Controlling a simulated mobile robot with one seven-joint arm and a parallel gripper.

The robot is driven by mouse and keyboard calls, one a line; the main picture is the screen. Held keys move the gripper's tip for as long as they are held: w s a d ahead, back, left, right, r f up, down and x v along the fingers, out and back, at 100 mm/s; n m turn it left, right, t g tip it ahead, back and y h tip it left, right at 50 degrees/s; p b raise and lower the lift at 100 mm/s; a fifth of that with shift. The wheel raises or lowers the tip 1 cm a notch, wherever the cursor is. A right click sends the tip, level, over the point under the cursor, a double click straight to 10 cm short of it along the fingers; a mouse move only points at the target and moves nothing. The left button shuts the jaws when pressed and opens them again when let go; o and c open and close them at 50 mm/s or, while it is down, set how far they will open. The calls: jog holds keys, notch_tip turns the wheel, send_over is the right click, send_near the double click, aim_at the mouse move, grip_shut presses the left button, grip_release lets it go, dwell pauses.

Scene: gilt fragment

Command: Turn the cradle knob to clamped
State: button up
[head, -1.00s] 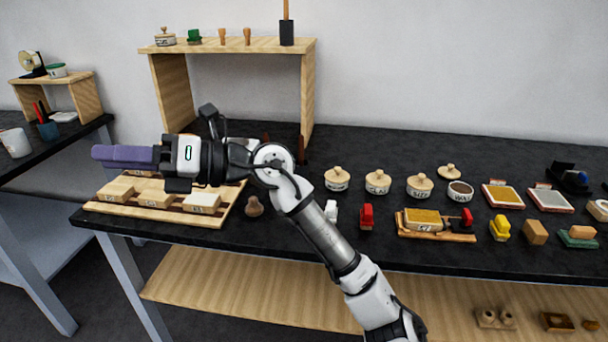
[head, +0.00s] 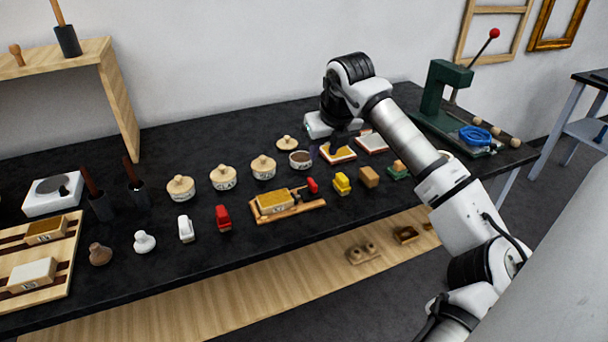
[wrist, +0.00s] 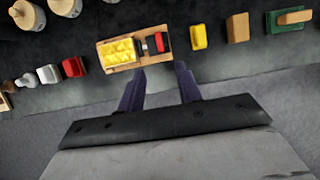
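The cradle is a wooden tray (head: 290,213) near the front middle of the table, also in the wrist view (wrist: 126,65). It holds a yellow-gold block (head: 273,201), with a red knob (head: 312,185) at its right end. In the wrist view the red knob (wrist: 161,42) is on a dark mount beside the block (wrist: 118,52). I cannot read its setting. My gripper (wrist: 160,69) has two dark purple fingers spread apart with nothing between them. The cradle appears beyond the fingertips, apart from them. In the head view my arm mostly hides the fingers.
A red stamp-like piece (head: 223,217) and a white one (head: 186,229) stand left of the cradle. A yellow piece (head: 342,183) and a tan block (head: 369,177) stand right. Lidded pots (head: 263,167) stand behind. A green press (head: 440,95) is at the far right.

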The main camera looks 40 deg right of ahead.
aim_at(312, 182)
jog(key=p+x, duration=0.4)
jog(key=x, duration=0.9)
jog(key=shift+w+f, duration=0.2)
jog(key=shift+f, duration=0.1)
grip_shut()
